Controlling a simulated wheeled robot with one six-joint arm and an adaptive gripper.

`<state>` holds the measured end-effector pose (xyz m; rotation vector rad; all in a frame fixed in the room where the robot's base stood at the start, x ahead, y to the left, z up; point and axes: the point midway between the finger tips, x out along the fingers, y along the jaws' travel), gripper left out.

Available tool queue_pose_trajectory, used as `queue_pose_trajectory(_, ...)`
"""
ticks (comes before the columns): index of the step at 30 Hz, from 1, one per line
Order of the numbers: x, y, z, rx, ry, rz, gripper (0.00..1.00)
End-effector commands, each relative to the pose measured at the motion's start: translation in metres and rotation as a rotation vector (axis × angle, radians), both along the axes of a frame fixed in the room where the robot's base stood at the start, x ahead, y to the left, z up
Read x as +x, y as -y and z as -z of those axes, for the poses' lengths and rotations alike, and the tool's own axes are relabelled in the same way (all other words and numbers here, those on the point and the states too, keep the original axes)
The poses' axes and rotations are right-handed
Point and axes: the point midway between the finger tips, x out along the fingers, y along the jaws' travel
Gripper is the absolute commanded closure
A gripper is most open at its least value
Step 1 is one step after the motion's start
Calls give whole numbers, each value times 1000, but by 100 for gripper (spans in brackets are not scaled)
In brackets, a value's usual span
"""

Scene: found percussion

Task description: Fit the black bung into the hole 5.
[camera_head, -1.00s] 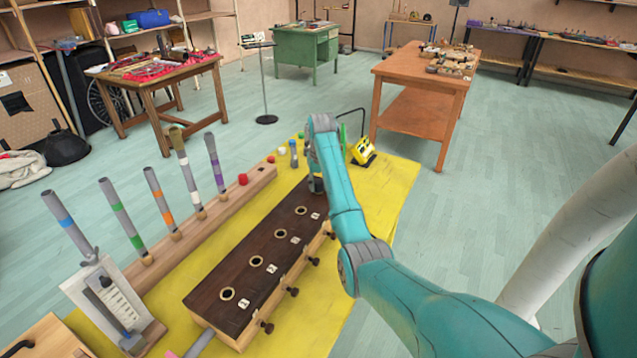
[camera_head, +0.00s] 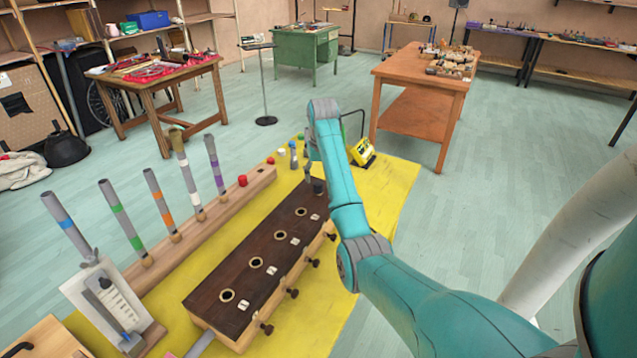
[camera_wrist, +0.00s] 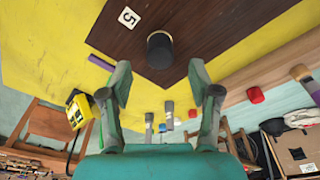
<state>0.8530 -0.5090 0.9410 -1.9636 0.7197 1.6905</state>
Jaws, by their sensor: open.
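The black bung (camera_wrist: 160,52) stands upright on the dark board, beside the label 5 (camera_wrist: 128,17). In the head view the bung (camera_head: 318,187) shows at the board's far end, just below my arm. My gripper (camera_wrist: 158,72) is open and empty, its fingers apart with one on each side of the bung in the wrist view. The fingertips look clear of it. The dark-topped box (camera_head: 240,267) has several other open, ringed holes in a row nearer the camera.
A wooden rack (camera_head: 262,180) with several upright banded tubes runs along the box's left. Small red, white and green pieces and a yellow device (camera_head: 363,152) lie beyond on the yellow cloth (camera_head: 390,185). Pegs stick out of the box's right side.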

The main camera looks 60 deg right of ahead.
Motion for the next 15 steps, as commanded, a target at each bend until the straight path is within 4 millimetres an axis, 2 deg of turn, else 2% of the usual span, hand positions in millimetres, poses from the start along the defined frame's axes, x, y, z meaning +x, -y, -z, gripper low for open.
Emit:
queue_pose_trajectory(3, -1, -1, -14, -1, 2, 0, 38)
queue_pose_trajectory(6, -2, -2, -20, -1, 1, 0, 38)
queue_pose_trajectory(15, -2, -2, -21, 0, 0, 0, 38)
